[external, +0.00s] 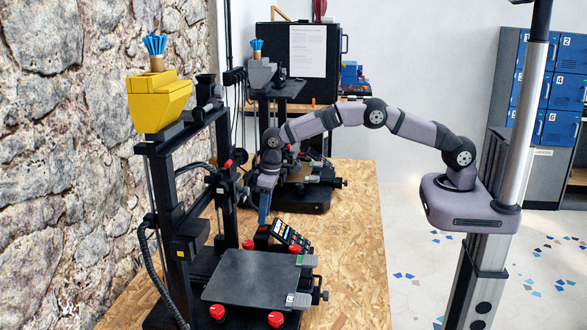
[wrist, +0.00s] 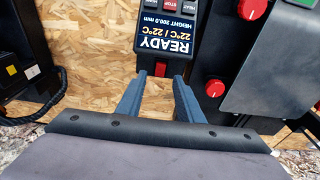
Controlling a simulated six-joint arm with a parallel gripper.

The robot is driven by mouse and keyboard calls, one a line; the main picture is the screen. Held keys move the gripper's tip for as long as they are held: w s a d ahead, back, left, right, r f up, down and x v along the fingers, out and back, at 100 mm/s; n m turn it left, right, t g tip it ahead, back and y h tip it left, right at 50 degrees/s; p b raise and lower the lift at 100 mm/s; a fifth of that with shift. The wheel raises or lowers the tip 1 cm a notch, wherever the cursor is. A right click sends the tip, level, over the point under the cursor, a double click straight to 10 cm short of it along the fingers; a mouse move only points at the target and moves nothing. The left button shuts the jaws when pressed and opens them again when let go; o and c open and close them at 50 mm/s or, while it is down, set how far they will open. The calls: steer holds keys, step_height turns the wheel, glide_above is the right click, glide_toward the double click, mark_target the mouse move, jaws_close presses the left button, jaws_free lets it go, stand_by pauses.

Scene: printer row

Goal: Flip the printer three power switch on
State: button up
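A small red switch-like part (wrist: 160,70) sits at the panel's near edge. I cannot read a printer number on it. My gripper (wrist: 160,84) is open and empty, its two blue-grey fingers apart on either side of the line to the red part. In the external view my gripper (external: 264,208) points down just behind the panel. I cannot tell whether it touches anything.
A second printer (external: 300,190) stands farther back on the chipboard bench (external: 355,225). Red knobs (wrist: 215,88) and the dark print bed (wrist: 270,75) lie right of my fingers. A black upright and cable (wrist: 50,100) are at left. Bare board lies around the panel.

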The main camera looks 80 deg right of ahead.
mark_target(267, 228)
steer(key=shift+s+r+b, duration=0.15)
steer(key=shift+r+b, duration=0.05)
steer(key=shift+r, duration=0.75)
steer(key=shift+s+r+b, duration=0.15)
steer(key=shift+r+b, duration=0.05)
steer(key=shift+r, duration=0.75)
steer(key=shift+s, duration=0.1)
steer(key=s+d+g, duration=0.1)
steer(key=s+d, duration=0.2)
steer(key=s, duration=1.5)
steer(key=s+d, duration=0.3)
steer(key=s, duration=1.6)
steer(key=shift+s+d+r+g, duration=0.15)
steer(key=shift+s+r+g, duration=0.15)
steer(key=shift+g, duration=0.1)
